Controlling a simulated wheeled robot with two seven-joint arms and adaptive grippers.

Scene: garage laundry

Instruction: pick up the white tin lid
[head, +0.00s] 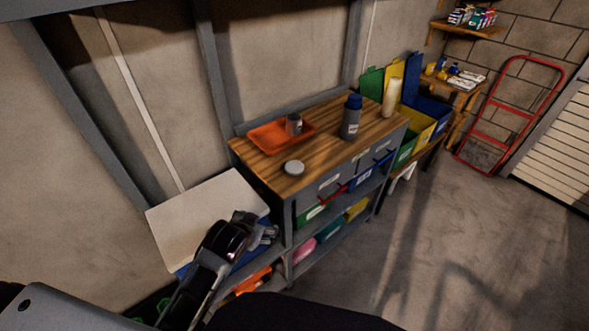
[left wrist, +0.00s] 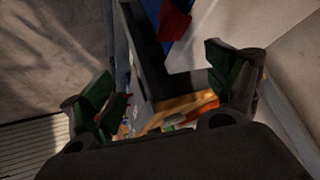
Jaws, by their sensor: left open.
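The white tin lid (head: 294,168) is a small pale disc lying flat on the wooden top of the shelf unit (head: 262,168), near its front left corner in the head view. My left gripper (head: 262,232) is to the left of and nearer than the lid, low beside the unit's left end and apart from the lid. In the left wrist view my left gripper's two fingers (left wrist: 165,90) are spread wide with nothing between them. My right gripper does not show.
An orange tray (head: 262,138) holds a grey tin (head: 294,125) behind the lid. A dark blue-capped bottle (head: 351,118) stands to the right, and a pale bottle (head: 391,98) farther back. A white panel (head: 195,222) stands left of the unit. Floor on the right is clear.

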